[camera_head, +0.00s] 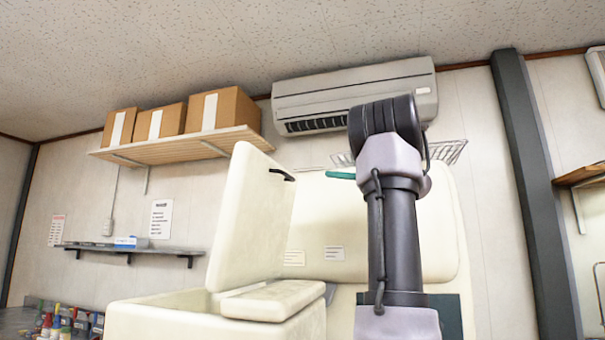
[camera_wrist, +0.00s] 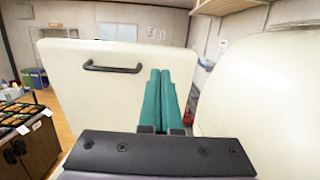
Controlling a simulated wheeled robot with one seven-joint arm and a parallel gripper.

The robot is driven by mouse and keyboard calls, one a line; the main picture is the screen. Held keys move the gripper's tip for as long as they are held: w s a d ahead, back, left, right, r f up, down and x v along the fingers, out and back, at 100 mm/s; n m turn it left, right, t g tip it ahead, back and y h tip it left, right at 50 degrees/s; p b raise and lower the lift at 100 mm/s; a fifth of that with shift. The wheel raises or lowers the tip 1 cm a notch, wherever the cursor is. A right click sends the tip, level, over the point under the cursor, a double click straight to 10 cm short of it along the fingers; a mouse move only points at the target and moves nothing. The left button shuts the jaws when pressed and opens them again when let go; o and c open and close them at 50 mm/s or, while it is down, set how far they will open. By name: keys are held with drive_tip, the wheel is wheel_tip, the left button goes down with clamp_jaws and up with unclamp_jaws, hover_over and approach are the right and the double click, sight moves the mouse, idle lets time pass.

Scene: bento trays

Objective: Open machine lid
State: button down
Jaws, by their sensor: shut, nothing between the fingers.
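The cream machine (camera_head: 150,318) stands low in the head view. Its lid (camera_head: 245,215) is raised, nearly upright and slightly tilted, with the opening below it showing. The black handle (camera_head: 282,175) is near the lid's top, on the face towards my gripper. In the wrist view the lid (camera_wrist: 85,100) fills the left and middle, with the handle (camera_wrist: 112,68) left of my fingers. My gripper (camera_wrist: 158,72) has teal fingers, closed together and empty. In the head view the gripper (camera_head: 340,175) is right of the handle, apart from it. Its fingers are partly hidden by my arm.
A cream rounded body (camera_head: 440,230) stands behind my arm. A wooden shelf with boxes (camera_head: 225,108) and an air conditioner (camera_head: 355,92) are on the wall above. In the wrist view, a counter with several bento trays (camera_wrist: 18,112) is at the left.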

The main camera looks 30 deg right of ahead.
drive_tip(key=x, duration=1.1)
drive_tip(key=w+a+r+g+h, duration=0.1)
drive_tip(key=w+a+g+h, duration=0.2)
drive_tip(key=w+a, duration=0.6)
drive_tip(key=shift+s+d+r, duration=0.1)
approach(291, 171)
drive_tip(key=w+a, duration=0.1)
drive_tip(key=w, duration=0.1)
drive_tip(key=w+a+r, duration=0.1)
drive_tip(key=w+a, duration=0.1)
drive_tip(key=shift+a+r, duration=0.2)
drive_tip(key=shift+a, duration=0.1)
